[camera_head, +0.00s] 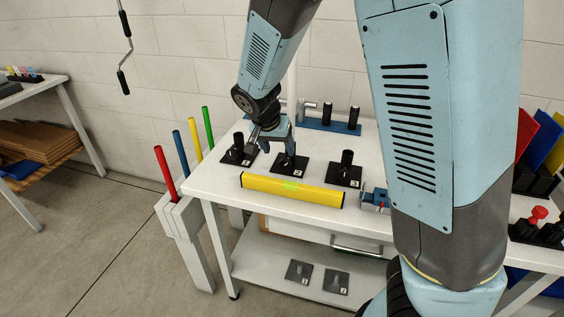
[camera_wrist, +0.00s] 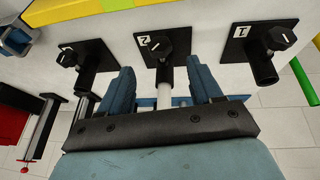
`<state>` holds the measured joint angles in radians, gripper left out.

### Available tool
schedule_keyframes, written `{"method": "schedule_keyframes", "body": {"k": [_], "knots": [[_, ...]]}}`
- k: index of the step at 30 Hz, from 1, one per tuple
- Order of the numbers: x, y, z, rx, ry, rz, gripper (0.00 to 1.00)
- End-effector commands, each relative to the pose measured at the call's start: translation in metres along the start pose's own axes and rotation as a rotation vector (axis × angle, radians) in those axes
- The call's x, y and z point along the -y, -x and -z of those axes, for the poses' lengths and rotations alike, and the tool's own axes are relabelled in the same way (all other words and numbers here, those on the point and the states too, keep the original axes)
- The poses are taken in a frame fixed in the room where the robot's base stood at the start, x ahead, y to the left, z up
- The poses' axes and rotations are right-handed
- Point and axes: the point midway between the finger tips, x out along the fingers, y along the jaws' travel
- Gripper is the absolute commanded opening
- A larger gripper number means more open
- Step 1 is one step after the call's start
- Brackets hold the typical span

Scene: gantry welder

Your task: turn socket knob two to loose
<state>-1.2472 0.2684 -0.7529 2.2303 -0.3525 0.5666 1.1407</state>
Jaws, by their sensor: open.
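Socket two, a black square plate marked "2" (camera_head: 290,170), lies in the middle of a row of three on the white table. Its black knob (camera_wrist: 164,46) has a pale pointer mark and a cylinder. My gripper (camera_head: 274,142) is over this socket from behind and hides part of it. In the wrist view my gripper (camera_wrist: 160,68) is open, with its blue fingers spread left and right of the socket two cylinder. I see no contact with the knob, and the gap to it is hard to judge.
Socket one (camera_head: 238,152) and socket three (camera_head: 344,172) stand close on either side. A yellow level (camera_head: 291,190) lies along the front edge. A blue rack (camera_head: 335,124) with black cylinders is behind. A small blue vise (camera_head: 374,198) sits to the right.

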Motion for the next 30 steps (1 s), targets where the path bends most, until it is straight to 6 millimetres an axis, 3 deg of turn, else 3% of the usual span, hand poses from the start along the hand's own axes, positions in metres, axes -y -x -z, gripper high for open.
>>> {"method": "schedule_keyframes", "body": {"k": [9, 15, 30], "knots": [[-0.001, -0.049, 0.000, 0.001, -0.001, -0.004, 0.64], [-0.001, -0.071, 0.000, 0.001, 0.000, -0.002, 0.64], [0.000, -0.081, 0.000, 0.000, 0.000, 0.001, 0.62]]}}
